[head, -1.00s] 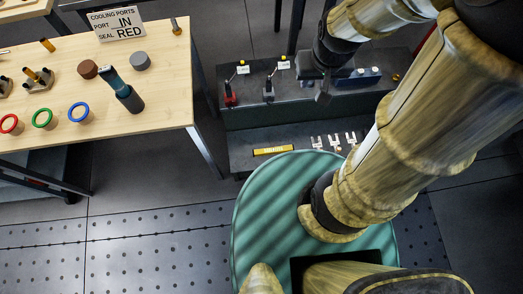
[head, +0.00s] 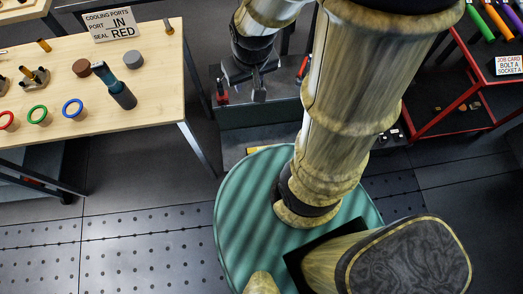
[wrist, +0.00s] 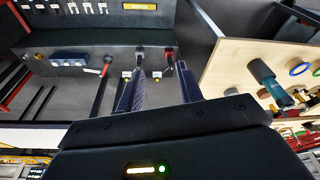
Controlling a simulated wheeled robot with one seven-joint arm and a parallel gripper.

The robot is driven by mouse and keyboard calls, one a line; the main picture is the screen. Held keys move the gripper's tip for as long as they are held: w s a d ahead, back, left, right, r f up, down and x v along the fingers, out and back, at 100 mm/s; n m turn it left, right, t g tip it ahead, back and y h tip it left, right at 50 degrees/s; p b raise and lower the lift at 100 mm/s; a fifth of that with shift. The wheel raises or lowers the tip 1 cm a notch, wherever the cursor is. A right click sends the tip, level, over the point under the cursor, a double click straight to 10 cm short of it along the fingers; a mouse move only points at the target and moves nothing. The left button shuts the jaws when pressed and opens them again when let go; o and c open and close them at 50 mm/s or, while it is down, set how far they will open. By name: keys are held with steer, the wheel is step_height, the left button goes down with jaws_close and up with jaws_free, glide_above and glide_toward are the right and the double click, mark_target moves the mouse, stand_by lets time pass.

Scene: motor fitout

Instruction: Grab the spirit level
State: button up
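A yellow bar with dark markings lies on the low step at the front of the dark bench; it may be the spirit level, but I cannot tell for sure. In the head view only a small end of the yellow bar (head: 253,150) shows beside my arm; in the wrist view the yellow bar (wrist: 139,6) is at the top edge. My gripper (head: 258,90) is over the dark bench, and the bar lies well beyond its fingertips. In the wrist view my gripper (wrist: 161,72) has its fingers wide apart, with nothing held between them.
The dark bench (wrist: 90,40) carries a blue block (wrist: 69,60) and small upright tools, one red (wrist: 168,53), close to my fingers. A wooden table (head: 60,75) with a dark teal cylinder (head: 122,95) stands left. A red-framed cart (head: 450,85) stands right. Floor is clear lower left.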

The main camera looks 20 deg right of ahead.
mark_target(253, 153)
steer(key=shift+o, duration=0.4)
